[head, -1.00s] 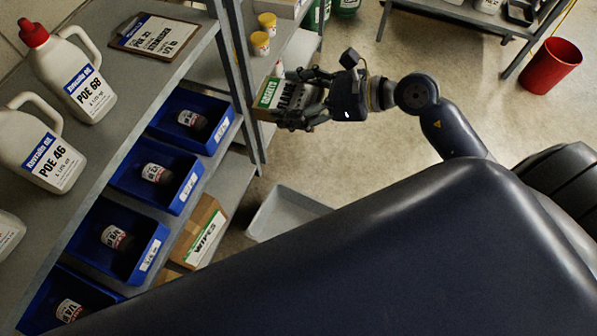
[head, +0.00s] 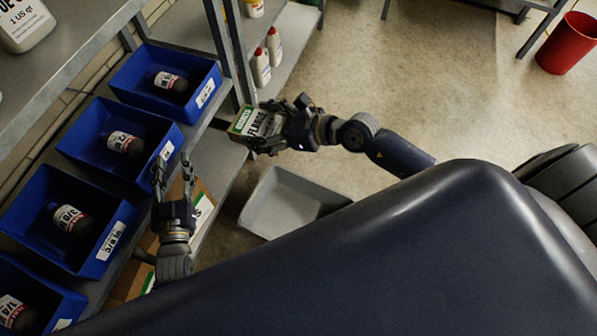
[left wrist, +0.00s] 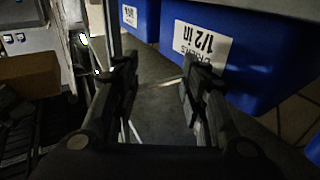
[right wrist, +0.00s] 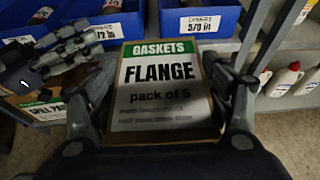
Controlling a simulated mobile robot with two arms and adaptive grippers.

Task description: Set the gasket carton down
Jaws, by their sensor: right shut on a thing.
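The gasket carton (right wrist: 165,90) is a small box with a green "GASKETS" band and a "FLANGE pack of 5" label. My right gripper (head: 268,130) is shut on it and holds it in front of the shelf rack in the head view. In the right wrist view the fingers grip the carton's two sides.
Blue bins (head: 188,112) with dark-capped bottles line the shelf. A grey tote (head: 290,205) sits on the floor below the right gripper. White bottles (head: 261,68) stand beyond the rack post. A red bin (head: 567,45) is far right.

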